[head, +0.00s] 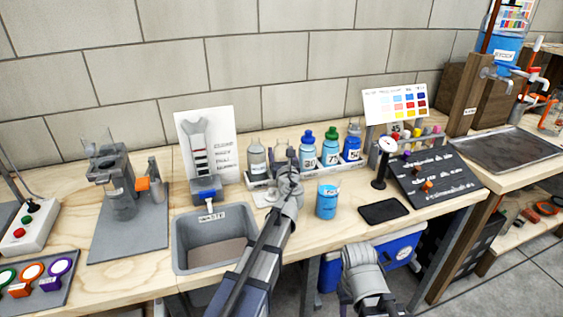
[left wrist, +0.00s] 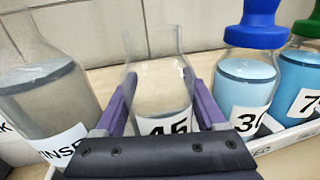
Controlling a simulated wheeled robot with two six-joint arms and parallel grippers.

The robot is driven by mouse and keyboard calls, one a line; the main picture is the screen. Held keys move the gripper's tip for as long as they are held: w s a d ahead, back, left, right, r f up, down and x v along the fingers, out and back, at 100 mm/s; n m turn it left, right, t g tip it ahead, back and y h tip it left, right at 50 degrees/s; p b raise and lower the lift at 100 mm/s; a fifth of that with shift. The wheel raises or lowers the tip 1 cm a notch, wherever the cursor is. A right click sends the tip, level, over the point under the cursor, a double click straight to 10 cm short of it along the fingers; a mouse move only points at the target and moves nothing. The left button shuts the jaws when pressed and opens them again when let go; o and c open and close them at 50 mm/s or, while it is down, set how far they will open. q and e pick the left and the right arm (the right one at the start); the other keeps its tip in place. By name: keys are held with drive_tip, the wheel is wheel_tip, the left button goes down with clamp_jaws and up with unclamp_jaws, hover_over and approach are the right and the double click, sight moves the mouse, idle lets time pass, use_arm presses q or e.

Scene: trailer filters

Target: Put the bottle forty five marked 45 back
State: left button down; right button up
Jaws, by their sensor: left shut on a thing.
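The bottle marked 45 (left wrist: 160,95) is clear and uncapped, with a little pale liquid low inside. My left gripper (left wrist: 163,112) is shut around it with purple fingers on both sides. In the left wrist view it stands upright between the RINSE bottle (left wrist: 45,90) and the blue-capped bottle marked 30 (left wrist: 247,75). In the head view my left gripper (head: 289,168) is at the white rack (head: 262,184) and mostly hides the bottle. I cannot tell whether its base touches the rack. My right arm shows at the bottom, but its gripper is out of view.
A green-capped bottle (head: 330,148) and another blue-capped bottle (head: 352,143) stand right in the rack. A blue jar (head: 326,203) stands in front, beside a black pad (head: 384,211). A grey basin (head: 213,240) is at left; a gauge on a stand (head: 380,170) is at right.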

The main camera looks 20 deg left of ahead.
use_arm(q)
drive_tip(key=shift+f, duration=0.6)
drive_tip(key=shift+r, duration=0.15)
drive_tip(key=shift+c, duration=1.2)
unclamp_jaws()
drive_tip(key=shift+f, duration=0.2)
drive_tip(key=shift+r, duration=0.2)
drive_tip(key=v, duration=1.2)
